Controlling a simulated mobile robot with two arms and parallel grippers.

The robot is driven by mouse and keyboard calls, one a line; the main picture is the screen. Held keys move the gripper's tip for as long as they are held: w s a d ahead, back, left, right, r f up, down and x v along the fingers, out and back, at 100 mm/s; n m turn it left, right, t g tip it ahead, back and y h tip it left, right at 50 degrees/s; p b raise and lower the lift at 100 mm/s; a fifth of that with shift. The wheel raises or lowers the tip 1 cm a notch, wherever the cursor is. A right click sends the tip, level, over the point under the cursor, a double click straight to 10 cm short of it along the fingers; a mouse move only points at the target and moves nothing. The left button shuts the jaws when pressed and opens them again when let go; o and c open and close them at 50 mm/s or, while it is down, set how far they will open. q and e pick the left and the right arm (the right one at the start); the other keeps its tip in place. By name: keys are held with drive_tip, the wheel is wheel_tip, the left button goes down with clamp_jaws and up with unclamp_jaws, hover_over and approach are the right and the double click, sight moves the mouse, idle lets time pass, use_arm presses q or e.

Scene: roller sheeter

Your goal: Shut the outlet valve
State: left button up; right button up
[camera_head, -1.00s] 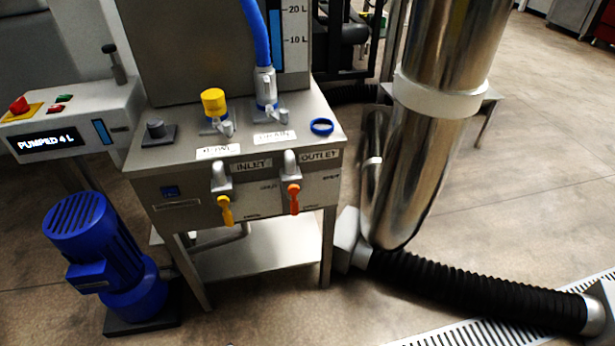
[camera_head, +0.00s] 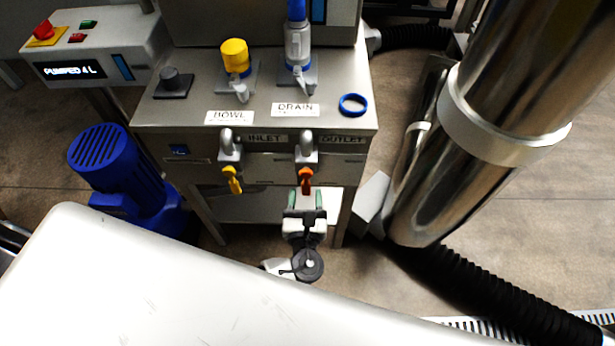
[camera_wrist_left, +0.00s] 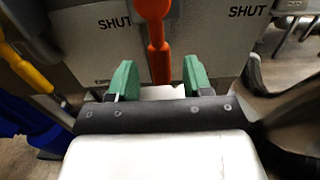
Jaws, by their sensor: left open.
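The outlet valve's orange handle (camera_head: 306,181) hangs down from its grey body (camera_head: 307,148) on the front of the steel cabinet, below the OUTLET label. In the left wrist view the orange handle (camera_wrist_left: 157,50) points down and shows between the two green fingers, its lower end near the level of the fingertips. My left gripper (camera_head: 305,200) is open just below and in front of the handle, with a gap on each side; whether it touches is not clear. SHUT markings (camera_wrist_left: 114,21) show on the panel on both sides. My right gripper is not in view.
The inlet valve's yellow handle (camera_head: 232,180) hangs to the left. A blue motor (camera_head: 118,172) stands on the floor at left. A shiny steel duct (camera_head: 455,150) with a black hose (camera_head: 490,295) stands at right. A blue ring (camera_head: 353,104) lies on the cabinet top.

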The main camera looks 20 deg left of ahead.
sight(306, 190)
use_arm(q)
drive_tip(key=x, duration=0.5)
drive_tip(key=shift+s, duration=0.1)
clamp_jaws()
